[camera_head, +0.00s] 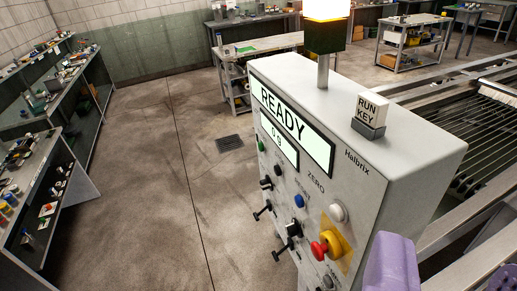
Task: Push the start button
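A grey control box (405,140) stands in the middle, its front face turned left. Its screen (291,122) reads READY, with a smaller display below. The front carries a small green button (261,146), dark knobs, a blue button (299,201), a white button (338,212) and a red mushroom button (320,249) on a yellow plate. No start label is legible, so I cannot tell which is the start button. A purple part, seemingly of my gripper (393,262), shows at the lower right, close to the box. Its fingertips cannot be made out.
A white block marked RUN KEY (368,110) sits on the box top, beside a lit lamp (326,10) on a post. Roller machinery (490,125) and rails lie to the right. Cluttered shelves (45,180) stand at left. The floor (150,190) left of the box is open.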

